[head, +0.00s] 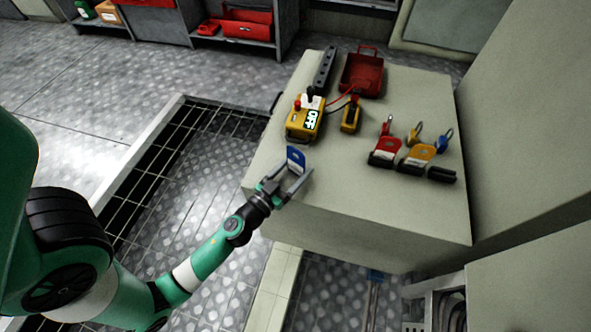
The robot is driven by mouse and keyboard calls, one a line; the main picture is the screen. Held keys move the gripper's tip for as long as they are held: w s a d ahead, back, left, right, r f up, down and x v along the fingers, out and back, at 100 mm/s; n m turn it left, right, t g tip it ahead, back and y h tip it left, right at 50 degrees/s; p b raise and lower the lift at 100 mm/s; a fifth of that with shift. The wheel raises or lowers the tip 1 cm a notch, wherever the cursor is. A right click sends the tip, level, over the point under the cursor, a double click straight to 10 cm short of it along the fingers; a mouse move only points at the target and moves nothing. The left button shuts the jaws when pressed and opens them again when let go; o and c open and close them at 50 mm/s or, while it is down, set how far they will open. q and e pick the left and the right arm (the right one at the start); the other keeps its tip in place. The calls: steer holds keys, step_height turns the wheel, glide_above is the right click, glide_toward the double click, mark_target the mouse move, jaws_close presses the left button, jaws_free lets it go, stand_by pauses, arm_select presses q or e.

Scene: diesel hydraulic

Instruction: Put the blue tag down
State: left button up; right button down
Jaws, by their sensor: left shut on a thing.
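The blue tag (296,159) has a white lower part and is held upright between the fingers of my left gripper (288,180). The gripper is shut on it, over the near left edge of the pale cabinet top (340,195). I cannot tell whether the tag touches the surface. My right gripper is not in view.
A yellow box marked OFF (304,120), a small yellow device (350,117) and a red toolbox (362,74) stand at the back. Red (384,149) and yellow (419,156) tags stand with several padlocks at the right. The front middle of the top is clear.

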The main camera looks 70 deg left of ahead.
arm_select(q)
steer(key=shift+f, duration=0.1)
steer(key=o, duration=1.1)
steer(key=shift+o, duration=0.2)
steer(key=shift+s+d, duration=0.15)
steer(key=shift+s, duration=0.05)
steer(key=b+v, duration=0.7)
steer(key=v, duration=0.4)
steer(key=shift+s, duration=0.25)
steer(key=shift+d, duration=0.1)
